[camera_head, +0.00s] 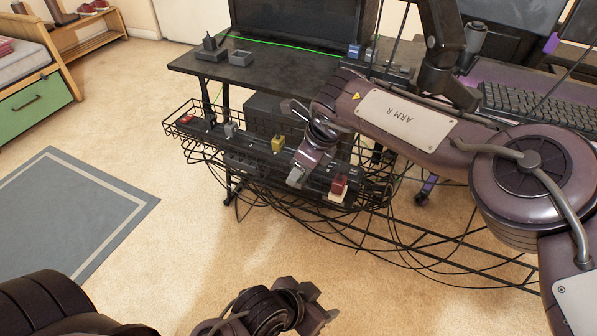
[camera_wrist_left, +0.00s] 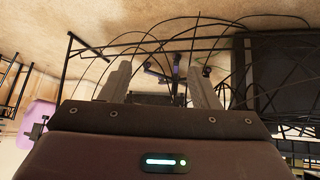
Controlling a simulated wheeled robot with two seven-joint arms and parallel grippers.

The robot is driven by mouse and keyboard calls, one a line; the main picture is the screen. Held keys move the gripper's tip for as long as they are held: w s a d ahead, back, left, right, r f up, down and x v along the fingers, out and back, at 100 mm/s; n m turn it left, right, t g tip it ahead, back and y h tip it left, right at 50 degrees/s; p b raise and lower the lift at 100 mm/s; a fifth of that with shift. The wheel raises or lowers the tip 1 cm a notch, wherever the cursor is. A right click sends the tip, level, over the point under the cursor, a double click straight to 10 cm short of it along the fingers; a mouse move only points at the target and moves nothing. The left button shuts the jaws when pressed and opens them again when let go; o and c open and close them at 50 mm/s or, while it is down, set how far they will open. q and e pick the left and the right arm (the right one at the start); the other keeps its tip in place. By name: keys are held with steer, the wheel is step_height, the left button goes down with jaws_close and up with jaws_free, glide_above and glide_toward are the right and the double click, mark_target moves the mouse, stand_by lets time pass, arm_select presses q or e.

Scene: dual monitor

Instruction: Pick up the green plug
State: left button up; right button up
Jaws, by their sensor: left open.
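No green plug can be made out in either view. In the head view, a yellow plug (camera_head: 277,145), a red plug (camera_head: 338,187) and a grey plug (camera_head: 230,129) sit along the strip in the wire tray. My right gripper (camera_head: 297,175) reaches down over the tray, between the yellow and red plugs. It is small and partly hidden by its own wrist, so its jaws cannot be read. My left gripper (camera_head: 322,312) is low at the bottom, away from the tray. The left wrist view shows its two fingers (camera_wrist_left: 160,80) apart with nothing held between them.
The black wire tray (camera_head: 180,122) hangs below the black desk (camera_head: 205,66), with many loose cables drooping under it. A keyboard (camera_head: 540,105) is at right. The carpet at left is clear.

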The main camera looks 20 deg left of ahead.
steer(key=c, duration=1.1)
steer(key=shift+o, duration=0.2)
steer(key=shift+r, duration=0.1)
